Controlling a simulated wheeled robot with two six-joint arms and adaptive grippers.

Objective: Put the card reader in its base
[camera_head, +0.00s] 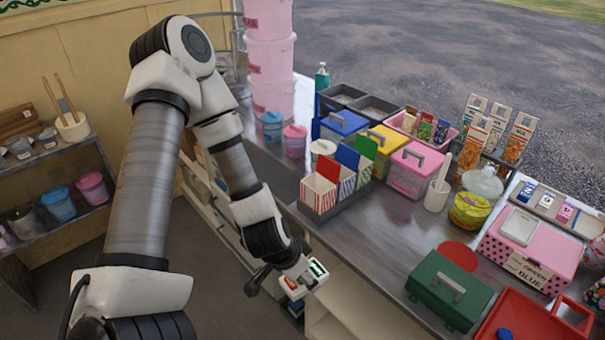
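My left arm comes in from the left, and its gripper (298,271) points down just off the counter's near edge. At its fingertips is a small white item (319,269) with a green face, and a red patch shows beside it. It may be the card reader, but it is too small and covered to be sure. I cannot tell whether the fingers are closed on it. I cannot pick out the base for certain; a flat pale pad (519,227) lies on a pink dotted box (535,252) at the right. My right gripper is not in view.
The counter (385,225) is crowded: striped cartons (318,193) in a grey holder, coloured lidded boxes, a green toolbox (449,290), a red box (528,322) and a round red disc (457,256). Pink tubs (270,60) stack behind my arm. Bare counter lies mid-front.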

